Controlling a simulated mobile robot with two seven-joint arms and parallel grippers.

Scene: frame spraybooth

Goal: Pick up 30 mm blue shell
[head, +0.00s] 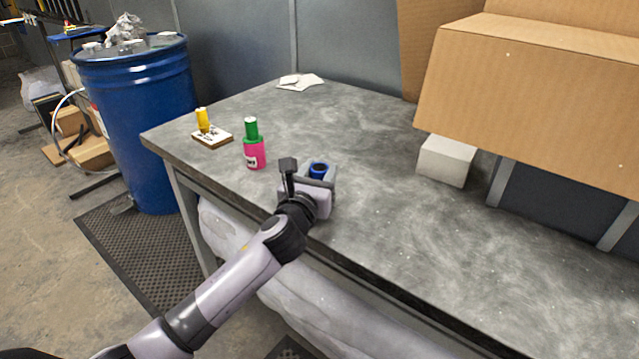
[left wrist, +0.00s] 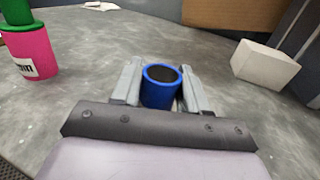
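The blue shell (head: 319,170) is a short blue cylinder with a dark hollow top, upright on the grey table. In the left wrist view the blue shell (left wrist: 161,86) stands between the two fingers of my left gripper (left wrist: 159,88). A narrow gap shows beside the shell, so the fingers are around it and look open. In the head view my left gripper (head: 308,178) reaches over the table's front edge and hides the shell's lower part. My right gripper is in neither view.
Left of the shell stand a pink cylinder (head: 254,154) with a green one (head: 251,130) on top, and a yellow cylinder (head: 203,121) on a small board (head: 212,138). A white block (head: 445,161) and a large cardboard box (head: 540,100) are to the right. The table's (head: 400,240) front right is clear.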

